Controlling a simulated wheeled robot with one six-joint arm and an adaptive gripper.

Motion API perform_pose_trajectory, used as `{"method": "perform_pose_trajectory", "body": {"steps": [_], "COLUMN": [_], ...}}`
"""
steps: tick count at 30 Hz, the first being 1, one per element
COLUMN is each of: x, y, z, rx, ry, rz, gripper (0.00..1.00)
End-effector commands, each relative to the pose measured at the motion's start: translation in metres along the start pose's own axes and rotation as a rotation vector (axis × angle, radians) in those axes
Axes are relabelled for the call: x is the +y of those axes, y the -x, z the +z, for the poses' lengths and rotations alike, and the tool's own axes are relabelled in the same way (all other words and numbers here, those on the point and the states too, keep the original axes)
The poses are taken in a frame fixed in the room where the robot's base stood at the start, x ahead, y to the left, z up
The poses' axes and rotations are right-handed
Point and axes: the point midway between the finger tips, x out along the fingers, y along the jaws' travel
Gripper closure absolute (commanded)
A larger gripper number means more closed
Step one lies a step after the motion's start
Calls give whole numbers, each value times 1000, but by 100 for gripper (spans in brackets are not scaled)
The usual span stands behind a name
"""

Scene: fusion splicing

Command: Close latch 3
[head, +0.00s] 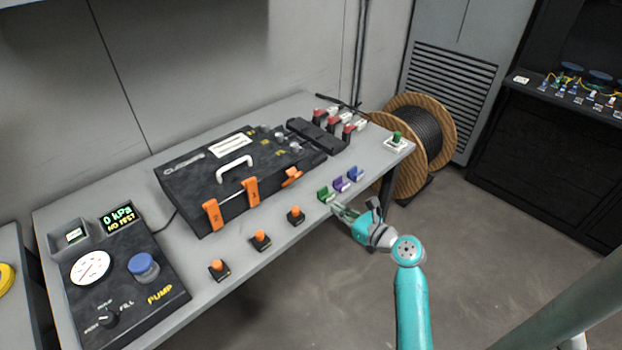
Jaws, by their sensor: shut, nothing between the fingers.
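The black splice closure case (225,180) lies on the grey bench with a white handle on its lid. Two orange latches, the left one (213,216) and the middle one (251,190), hang flat down its front face. A third orange latch (291,177), at the right end of the front, sticks out at an angle and looks open. Its number is too small to read. My gripper (339,209) is shut and empty, right of and nearer than that latch, apart from it, by the bench's front edge.
Orange-knobbed pieces (260,239) line the bench's front edge. A pump unit (125,270) sits at the left. A black rack with red-topped pieces (318,134) is behind right.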

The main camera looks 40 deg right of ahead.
Motion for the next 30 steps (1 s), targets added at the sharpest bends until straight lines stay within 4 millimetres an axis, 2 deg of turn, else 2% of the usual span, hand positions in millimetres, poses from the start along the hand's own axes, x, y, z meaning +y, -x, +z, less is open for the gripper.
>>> {"method": "perform_pose_trajectory", "body": {"steps": [11, 16, 20, 30], "x": [-2, -2, -1, -1], "y": [0, -10, -28, -92], "z": [2, 2, 2, 2], "rx": [-3, -3, -4, -3], "ry": [-11, -11, -11, -9], "rz": [3, 4, 6, 5], "gripper": [100, 100, 100, 100]}}
